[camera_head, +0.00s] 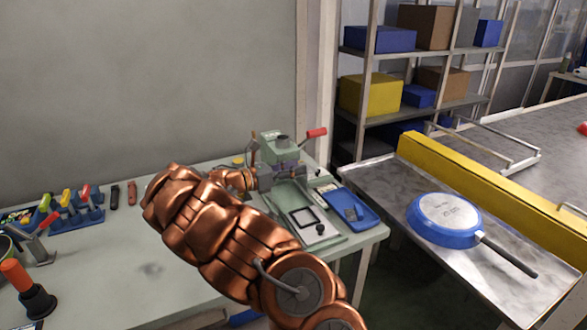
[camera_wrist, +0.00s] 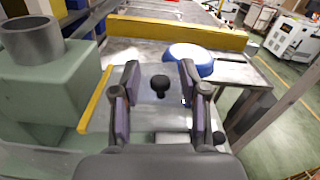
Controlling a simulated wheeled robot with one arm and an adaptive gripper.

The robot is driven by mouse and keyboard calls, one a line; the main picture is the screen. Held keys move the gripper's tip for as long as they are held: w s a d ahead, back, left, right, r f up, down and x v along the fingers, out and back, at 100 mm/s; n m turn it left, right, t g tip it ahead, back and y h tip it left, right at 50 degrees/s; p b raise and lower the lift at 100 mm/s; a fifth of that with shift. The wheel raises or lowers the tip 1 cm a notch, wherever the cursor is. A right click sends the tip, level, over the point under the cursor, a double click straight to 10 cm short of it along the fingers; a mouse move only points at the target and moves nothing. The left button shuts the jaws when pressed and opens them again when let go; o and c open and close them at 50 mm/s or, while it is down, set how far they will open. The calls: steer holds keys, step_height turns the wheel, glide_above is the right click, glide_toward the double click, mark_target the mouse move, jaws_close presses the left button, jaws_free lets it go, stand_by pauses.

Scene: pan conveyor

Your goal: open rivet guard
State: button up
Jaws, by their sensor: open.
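The rivet press (camera_head: 282,150) is a pale green machine with a red-handled lever (camera_head: 316,133), standing on the bench beside the wall. My gripper (camera_wrist: 159,68) is open, with its two dark, purple-padded fingers apart. In the wrist view a black round knob (camera_wrist: 159,84) shows between the fingers; I cannot tell whether they touch it. A thin yellow strip (camera_wrist: 95,99) runs beside the green press body (camera_wrist: 48,95) at left.
A blue tray (camera_head: 352,207) and a framed plate (camera_head: 302,219) lie at the bench's right end. A blue pan (camera_head: 444,219) lies upside down on the metal table, beside a yellow rail (camera_head: 480,176). Coloured-handled tools (camera_head: 66,205) stand at left.

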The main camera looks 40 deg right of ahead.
steer(key=v, duration=1.2)
stand_by(0.3)
steer(key=s+a+r+m+y+p, duration=0.15)
steer(key=s+m+y, duration=0.3)
steer(key=s, duration=0.55)
steer(key=s+a+r+m+y+p, duration=0.1)
steer(key=s+a+r+m+y, duration=0.15)
steer(key=s+m, duration=0.45)
steer(key=s+a+f+m+t+y+p, duration=0.1)
steer(key=s+a+f+m+t+y, duration=0.1)
steer(key=s+a+y, duration=0.3)
steer(key=s+a+f+m+t+y+p, duration=0.1)
steer(key=s+a+y, duration=0.4)
steer(key=s+a, duration=0.8)
steer(key=a+f+m+t, duration=0.1)
steer(key=a+f, duration=0.1)
steer(key=a, duration=0.2)
steer(key=shift+a, duration=0.25)
